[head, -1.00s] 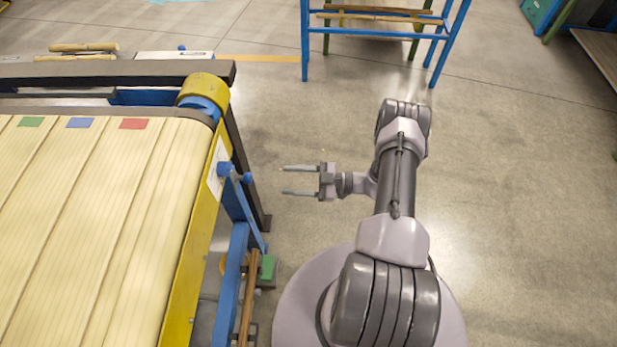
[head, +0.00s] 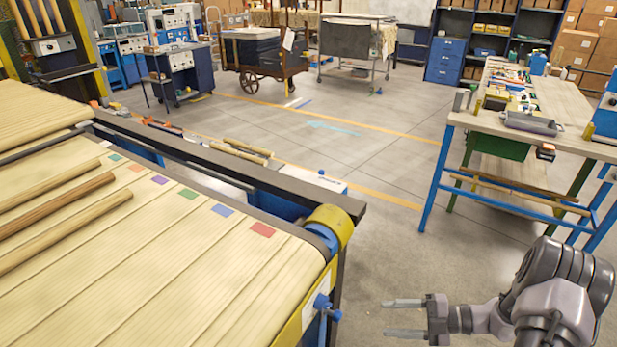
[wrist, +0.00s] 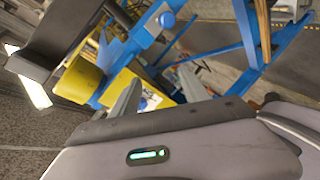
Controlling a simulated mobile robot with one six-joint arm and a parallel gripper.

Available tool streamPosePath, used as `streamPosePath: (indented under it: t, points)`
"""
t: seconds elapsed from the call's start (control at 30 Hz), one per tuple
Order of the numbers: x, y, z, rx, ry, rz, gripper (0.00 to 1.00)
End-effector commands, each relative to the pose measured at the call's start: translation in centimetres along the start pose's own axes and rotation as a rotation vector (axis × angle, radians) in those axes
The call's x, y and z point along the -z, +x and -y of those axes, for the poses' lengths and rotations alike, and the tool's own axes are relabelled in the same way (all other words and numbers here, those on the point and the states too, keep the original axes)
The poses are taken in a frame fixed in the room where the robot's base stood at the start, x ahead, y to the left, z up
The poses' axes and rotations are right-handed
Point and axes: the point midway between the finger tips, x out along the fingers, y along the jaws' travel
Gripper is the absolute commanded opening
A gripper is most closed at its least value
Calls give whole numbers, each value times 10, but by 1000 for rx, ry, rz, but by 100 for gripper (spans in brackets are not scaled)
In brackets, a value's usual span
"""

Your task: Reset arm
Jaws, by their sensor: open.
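My gripper (head: 404,318) is at the bottom right of the head view, beside the end of the conveyor. Its two fingers are apart, point left and hold nothing. The wrist view also shows my gripper (wrist: 160,95), with the conveyor's blue frame (wrist: 125,50) and yellow roller end (wrist: 82,82) beyond the fingers. My arm (head: 560,290) is folded at the right edge of the head view.
The conveyor (head: 235,295) fills the left, with wooden rods (head: 65,220) and colored patches on its belt. A workbench (head: 575,105) with tools stands at right. Carts (head: 265,60) and shelves (head: 480,40) are at the back. The middle floor is clear.

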Motion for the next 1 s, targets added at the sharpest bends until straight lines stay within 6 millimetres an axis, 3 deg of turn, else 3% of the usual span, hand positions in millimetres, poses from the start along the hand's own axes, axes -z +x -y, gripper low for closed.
streamPosePath:
  t: [0.03, 0.2, 0.33, 0.4, 0.5, 0.53, 0.6, 0.7, 0.8, 1.0]
  points:
    - [25, 6, -33, 118, -232, -25, 53]
    - [131, 25, -106, 522, -1187, -243, 53]
    - [215, 31, -131, 779, -1929, -532, 53]
    - [255, 29, -135, 903, -2311, -729, 53]
    - [299, 24, -134, 1058, -2770, -1031, 53]
    - [308, 22, -133, -1007, 2637, 1026, 53]
    - [324, 18, -130, -914, 2378, 1009, 53]
    - [336, 14, -128, -842, 2148, 990, 53]
    - [339, 12, -127, -817, 2065, 985, 53]
    - [339, 12, -127, -817, 2065, 985, 53]
